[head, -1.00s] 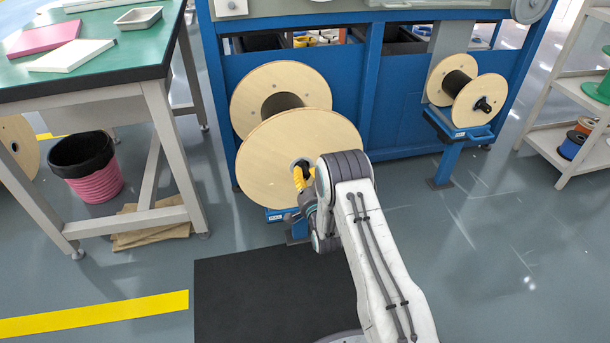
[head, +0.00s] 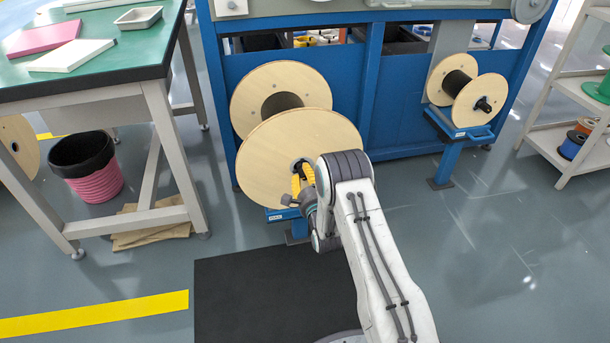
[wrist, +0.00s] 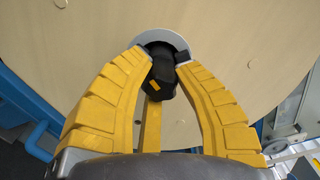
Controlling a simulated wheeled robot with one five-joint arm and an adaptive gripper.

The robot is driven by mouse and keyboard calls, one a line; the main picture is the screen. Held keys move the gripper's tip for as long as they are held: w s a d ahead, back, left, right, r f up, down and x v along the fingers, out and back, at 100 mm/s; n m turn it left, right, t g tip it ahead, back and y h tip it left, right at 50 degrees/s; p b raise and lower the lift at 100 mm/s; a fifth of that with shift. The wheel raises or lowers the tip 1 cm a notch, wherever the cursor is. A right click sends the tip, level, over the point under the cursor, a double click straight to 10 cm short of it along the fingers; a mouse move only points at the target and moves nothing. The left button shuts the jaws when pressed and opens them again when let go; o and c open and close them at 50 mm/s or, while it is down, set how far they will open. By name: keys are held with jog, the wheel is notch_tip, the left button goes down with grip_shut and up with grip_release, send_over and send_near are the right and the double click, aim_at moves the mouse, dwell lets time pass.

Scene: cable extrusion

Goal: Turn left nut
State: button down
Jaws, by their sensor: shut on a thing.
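The left nut is a black knob (wrist: 160,80) at the hub of the large left wooden reel (head: 285,155). In the wrist view it sits between the yellow fingers of my gripper (wrist: 164,62), in front of a pale ring on the reel face (wrist: 235,30). My gripper is shut on the nut, with a fingertip at each side of it. In the head view, my gripper (head: 298,178) shows as a bit of yellow at the reel's centre. My arm hides part of the nut there.
The blue machine frame (head: 415,120) stands behind the reel. A smaller reel (head: 482,100) with its own black nut hangs at the right. A green-topped table (head: 100,60) and a pink bin (head: 92,182) stand at the left. A black mat (head: 250,300) lies on the floor.

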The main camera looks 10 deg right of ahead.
jog(key=m, duration=0.4)
jog(key=shift+a+r+m, duration=0.1)
jog(key=shift+m, duration=1.7)
jog(key=shift+r+m, duration=0.1)
jog(key=shift+m, duration=0.2)
jog(key=c, duration=0.9)
grip_release()
jog(key=shift+s+f, duration=0.2)
jog(key=shift+s, duration=0.45)
jog(key=s, duration=1)
jog(key=shift+s, duration=0.35)
jog(key=shift+r, duration=0.1)
